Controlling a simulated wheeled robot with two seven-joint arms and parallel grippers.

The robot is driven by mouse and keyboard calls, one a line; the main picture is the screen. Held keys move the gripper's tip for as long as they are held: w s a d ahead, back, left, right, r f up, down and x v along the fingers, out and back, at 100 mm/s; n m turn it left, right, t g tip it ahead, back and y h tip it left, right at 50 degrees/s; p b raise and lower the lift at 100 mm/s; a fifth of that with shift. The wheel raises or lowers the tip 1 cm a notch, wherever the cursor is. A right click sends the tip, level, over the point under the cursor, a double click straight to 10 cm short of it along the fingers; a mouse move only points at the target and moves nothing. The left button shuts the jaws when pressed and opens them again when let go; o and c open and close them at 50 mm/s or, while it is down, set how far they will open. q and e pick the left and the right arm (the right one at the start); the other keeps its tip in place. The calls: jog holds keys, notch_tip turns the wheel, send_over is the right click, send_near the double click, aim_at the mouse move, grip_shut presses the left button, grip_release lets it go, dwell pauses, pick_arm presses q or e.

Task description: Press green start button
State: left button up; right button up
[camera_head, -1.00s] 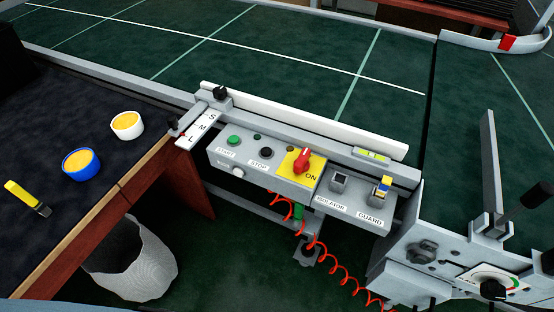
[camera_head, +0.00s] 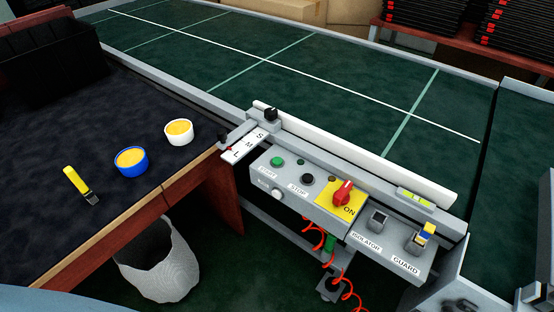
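The green start button (camera_head: 277,162) sits at the left end of a grey control box (camera_head: 322,205) on the conveyor's near side, above a START label. A black stop button (camera_head: 307,179) is to its right. Further right is a red rotary switch (camera_head: 343,192) on a yellow plate, with its ON mark showing. Neither of my grippers is in view, and nothing covers the start button.
The green conveyor belt (camera_head: 250,65) runs behind the box. At left, a dark table holds a white cup (camera_head: 179,132), a blue cup (camera_head: 131,161) and a yellow-handled tool (camera_head: 80,185). A bin (camera_head: 160,265) stands below. Red coiled cable (camera_head: 350,292) hangs under the box.

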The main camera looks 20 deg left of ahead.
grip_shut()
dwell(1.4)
